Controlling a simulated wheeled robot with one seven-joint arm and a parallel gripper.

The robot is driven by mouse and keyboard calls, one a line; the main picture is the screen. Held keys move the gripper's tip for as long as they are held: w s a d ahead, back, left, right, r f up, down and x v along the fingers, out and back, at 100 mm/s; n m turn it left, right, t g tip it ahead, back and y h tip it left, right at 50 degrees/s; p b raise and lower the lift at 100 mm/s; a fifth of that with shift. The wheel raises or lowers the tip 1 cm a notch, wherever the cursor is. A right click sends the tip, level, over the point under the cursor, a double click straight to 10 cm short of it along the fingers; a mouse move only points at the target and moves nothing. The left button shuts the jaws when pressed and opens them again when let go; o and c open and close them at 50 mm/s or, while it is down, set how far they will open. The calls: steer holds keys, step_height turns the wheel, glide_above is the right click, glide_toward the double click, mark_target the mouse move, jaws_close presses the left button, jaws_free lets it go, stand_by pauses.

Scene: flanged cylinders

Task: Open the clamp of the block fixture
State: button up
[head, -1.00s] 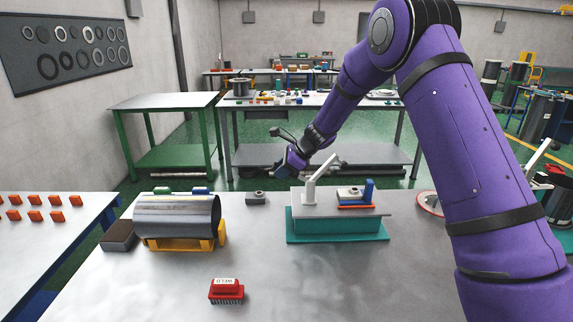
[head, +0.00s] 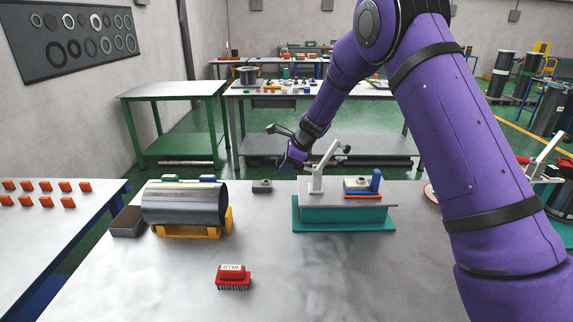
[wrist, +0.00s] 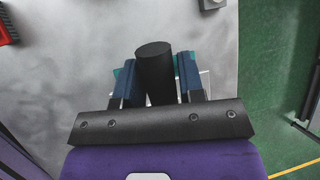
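The block fixture has a teal base (head: 343,216) under a grey plate. Its white clamp arm (head: 326,165) slants steeply up to the right, and its dark tip (head: 346,149) stands clear above the plate. A metal block (head: 356,185) sits on the plate beside a blue stop (head: 376,181) and an orange strip. My gripper (head: 301,161) is just left of the clamp. In the wrist view, a black cylindrical clamp handle (wrist: 154,52) stands between the two blue fingers, which lie close on both sides. Their contact with it is partly hidden.
A steel cylinder (head: 185,204) lies in a yellow cradle to the left. A dark box (head: 127,222), a small grey block (head: 262,186) and a red brush (head: 233,278) are on the same table. Another clamp fixture is partly visible at the right edge.

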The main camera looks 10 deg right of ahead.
steer(key=shift+o, duration=1.3)
steer(key=v, duration=1)
steer(key=shift+r, duration=0.35)
steer(key=shift+s+d, duration=0.1)
steer(key=shift+d, duration=0.05)
